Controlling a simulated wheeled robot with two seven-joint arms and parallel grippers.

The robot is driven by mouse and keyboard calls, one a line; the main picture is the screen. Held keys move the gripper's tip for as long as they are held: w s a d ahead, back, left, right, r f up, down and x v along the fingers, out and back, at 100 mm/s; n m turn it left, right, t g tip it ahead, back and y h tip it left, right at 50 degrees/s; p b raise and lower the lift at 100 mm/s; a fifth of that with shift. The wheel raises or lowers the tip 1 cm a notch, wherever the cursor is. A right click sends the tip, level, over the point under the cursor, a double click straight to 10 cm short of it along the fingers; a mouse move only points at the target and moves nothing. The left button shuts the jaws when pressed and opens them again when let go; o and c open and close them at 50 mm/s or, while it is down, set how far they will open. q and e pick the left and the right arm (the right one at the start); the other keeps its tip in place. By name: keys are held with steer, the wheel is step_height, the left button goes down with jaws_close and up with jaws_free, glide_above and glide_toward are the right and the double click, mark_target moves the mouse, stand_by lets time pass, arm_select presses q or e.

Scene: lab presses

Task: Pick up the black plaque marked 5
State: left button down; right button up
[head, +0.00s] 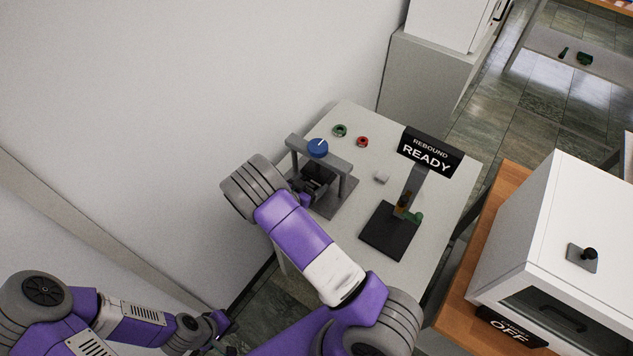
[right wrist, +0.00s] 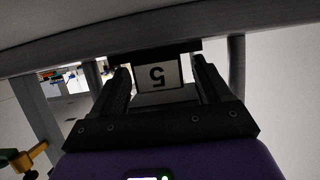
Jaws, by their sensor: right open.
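The plaque marked 5 (right wrist: 158,74) shows in the right wrist view as a pale face with a dark upside-down 5 and a dark edge above it. It appears between the two fingers of my right gripper (right wrist: 160,88), which are open; whether they touch it I cannot tell. In the head view my right gripper (head: 308,186) is at the grey press frame (head: 346,190), under its crossbar with the blue knob (head: 318,148). The plaque cannot be made out there. My left gripper (head: 222,326) is low at the left, away from the table, its jaws too small to read.
A white cabinet (head: 570,220) stands at the right. A wall is close on the left.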

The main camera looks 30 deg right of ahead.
steer(key=shift+a, duration=0.1)
steer(key=c, duration=1.1)
steer(key=shift+r, duration=0.15)
